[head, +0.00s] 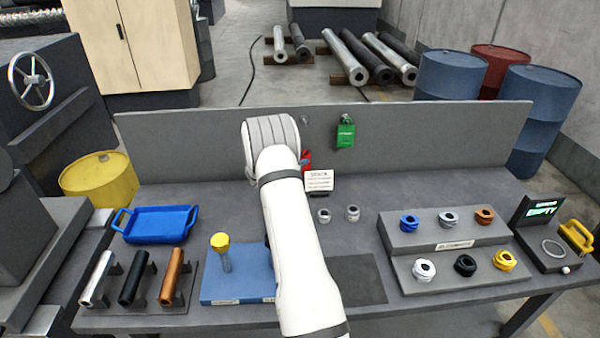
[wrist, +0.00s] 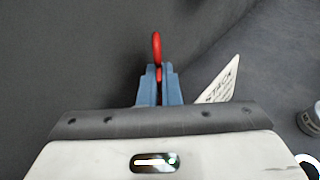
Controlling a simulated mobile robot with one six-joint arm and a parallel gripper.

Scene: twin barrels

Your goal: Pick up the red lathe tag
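The red lathe tag (head: 307,158) shows as a small red patch beside my white arm in the head view, in front of the back panel and below a bare-looking hook (head: 304,121). Most of it is hidden by my arm. In the wrist view its red loop (wrist: 157,46) stands up beyond the fingertips. My gripper (wrist: 158,75) has its two blue-grey fingers close together, with red between the tips; it looks shut on the tag. The fingers are hidden behind my arm in the head view.
A green tag (head: 346,134) hangs on the panel to the right. A white "STACK" card (head: 319,181) stands close by the gripper, with two grey rings (head: 352,213) near it. A blue tray (head: 158,224) lies left; a stepped rack (head: 443,240) with rings stands right.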

